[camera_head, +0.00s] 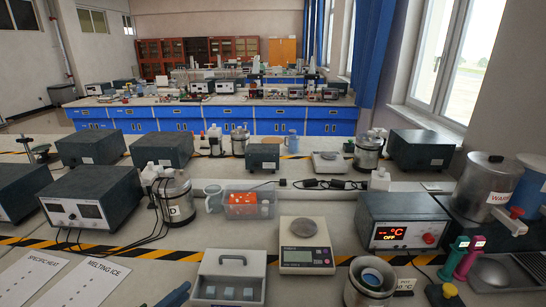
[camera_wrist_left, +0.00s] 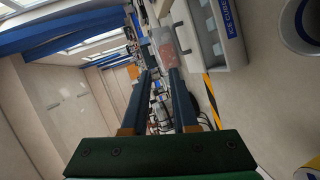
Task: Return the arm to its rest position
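My left gripper (camera_head: 177,294) shows only as a dark blue finger part at the bottom edge of the head view, just left of the grey ice box. In the left wrist view the gripper (camera_wrist_left: 160,74) has its two dark blue fingers apart, with nothing held between them. The rest of the left arm is out of the head view. My right gripper is not in view.
The grey ice box (camera_head: 228,262) stands close right of my left gripper, also in the wrist view (camera_wrist_left: 238,52). Nearby are a scale (camera_head: 306,258), a metal cup (camera_head: 370,284), a heater box (camera_head: 403,222) and paper sheets (camera_head: 85,284). Cables cross the bench.

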